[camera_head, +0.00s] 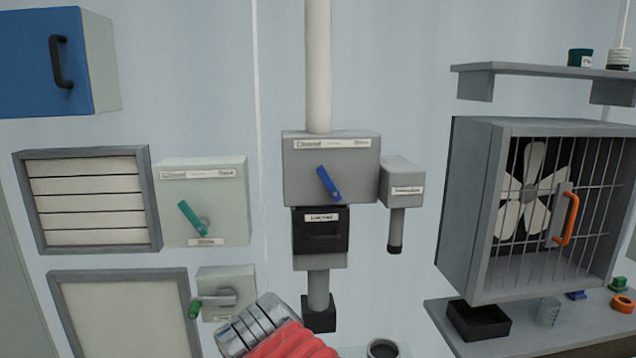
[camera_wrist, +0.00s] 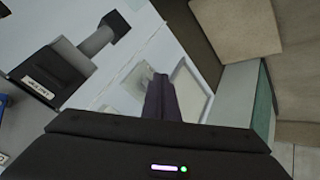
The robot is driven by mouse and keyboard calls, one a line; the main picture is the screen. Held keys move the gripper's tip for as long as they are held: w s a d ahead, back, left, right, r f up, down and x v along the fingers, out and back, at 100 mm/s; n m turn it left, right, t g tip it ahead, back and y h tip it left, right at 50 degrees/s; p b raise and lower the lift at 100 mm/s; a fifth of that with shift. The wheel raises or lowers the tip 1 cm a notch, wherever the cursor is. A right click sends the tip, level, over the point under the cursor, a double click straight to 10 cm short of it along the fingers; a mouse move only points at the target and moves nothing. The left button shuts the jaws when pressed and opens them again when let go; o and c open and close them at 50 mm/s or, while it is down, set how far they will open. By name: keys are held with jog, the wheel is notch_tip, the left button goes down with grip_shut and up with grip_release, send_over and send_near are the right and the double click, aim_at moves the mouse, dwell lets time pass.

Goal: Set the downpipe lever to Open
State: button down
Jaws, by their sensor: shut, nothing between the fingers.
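The downpipe lever (camera_head: 328,183) is a blue bar on the front of a grey box (camera_head: 358,187) set on a white vertical pipe (camera_head: 318,70). It is tilted, its upper end leaning left, towards the side of the label that seems to read Closed; the right-hand word is too small to read surely. In the wrist view, a bit of blue (camera_wrist: 3,103) at the left edge looks like this lever, mostly cut off. My gripper (camera_wrist: 160,98) shows there as dark fingers, shut and empty, apart from the lever and pointing at the wall.
A black labelled box (camera_head: 320,234) hangs under the lever's box, and a smaller grey box (camera_head: 402,178) sits to its right. A similar green lever (camera_head: 192,217) is on a pale box to the left. A caged fan (camera_head: 535,190) juts out at right.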

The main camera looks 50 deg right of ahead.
aim_at(328, 182)
jog(key=w+d+r+n+t+h, duration=0.1)
jog(key=w+d+r+n+h, duration=0.15)
jog(key=d, duration=0.75)
jog(key=w+d+r+n+h, duration=0.1)
jog(key=w+d+n+h, duration=0.15)
jog(key=d, duration=0.65)
jog(key=w+d+r+n+t+y, duration=0.1)
jog(key=d+r+n+t+y, duration=0.2)
jog(key=r+n, duration=1)
notch_tip(328, 182, up, 5)
jog(key=t, duration=0.3)
jog(key=shift+w+d+t, duration=0.15)
jog(key=shift+t, duration=0.25)
jog(key=shift+w+d+r, duration=0.2)
jog(key=shift+w+d, duration=3.1)
jog(key=shift+w, duration=0.1)
